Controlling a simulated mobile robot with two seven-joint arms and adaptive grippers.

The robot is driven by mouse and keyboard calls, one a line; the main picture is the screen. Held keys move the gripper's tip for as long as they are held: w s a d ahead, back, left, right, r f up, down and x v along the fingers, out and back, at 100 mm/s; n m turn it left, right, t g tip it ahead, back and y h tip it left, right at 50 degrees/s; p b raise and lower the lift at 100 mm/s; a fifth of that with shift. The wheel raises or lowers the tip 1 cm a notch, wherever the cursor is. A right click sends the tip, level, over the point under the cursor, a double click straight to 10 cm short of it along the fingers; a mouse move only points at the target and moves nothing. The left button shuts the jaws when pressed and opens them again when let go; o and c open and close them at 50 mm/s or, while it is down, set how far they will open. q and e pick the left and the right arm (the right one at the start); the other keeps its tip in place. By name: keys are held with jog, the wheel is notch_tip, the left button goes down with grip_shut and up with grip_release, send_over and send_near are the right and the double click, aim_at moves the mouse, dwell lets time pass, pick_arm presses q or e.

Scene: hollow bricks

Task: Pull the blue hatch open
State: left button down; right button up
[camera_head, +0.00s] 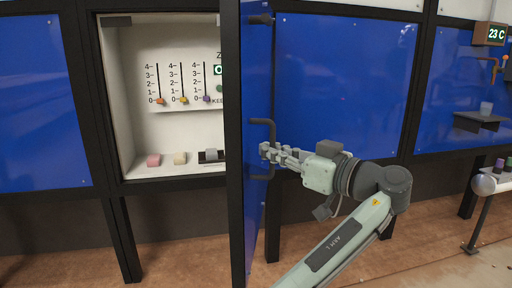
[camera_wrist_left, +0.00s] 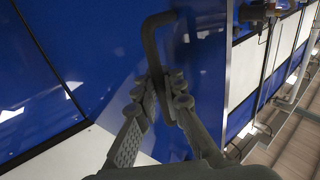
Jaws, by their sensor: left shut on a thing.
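The blue hatch (camera_head: 257,75) stands swung out, seen almost edge-on in the head view, with its black frame edge (camera_head: 233,150) toward me. Its blue face (camera_wrist_left: 205,70) fills the middle of the left wrist view. A dark bent bar handle (camera_head: 272,132) is on that face; it also shows in the left wrist view (camera_wrist_left: 149,42). My left gripper (camera_head: 268,151) is shut on the handle, its fingers (camera_wrist_left: 168,88) on either side of the bar in the wrist view. My right gripper is in neither view.
The open compartment (camera_head: 125,80) left of the hatch shows a panel (camera_head: 185,85) with coloured sliders. A pink block (camera_head: 153,160), a cream block (camera_head: 180,158) and a grey item (camera_head: 210,156) sit on its floor. Fixed blue panels (camera_head: 345,80) flank it. A small shelf (camera_head: 480,121) juts out at right.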

pick_arm(q)
jog(key=shift+s+d+f, duration=0.1)
jog(key=shift+d+f, duration=0.05)
jog(key=c, duration=1.6)
grip_release()
jog(key=shift+s, duration=0.1)
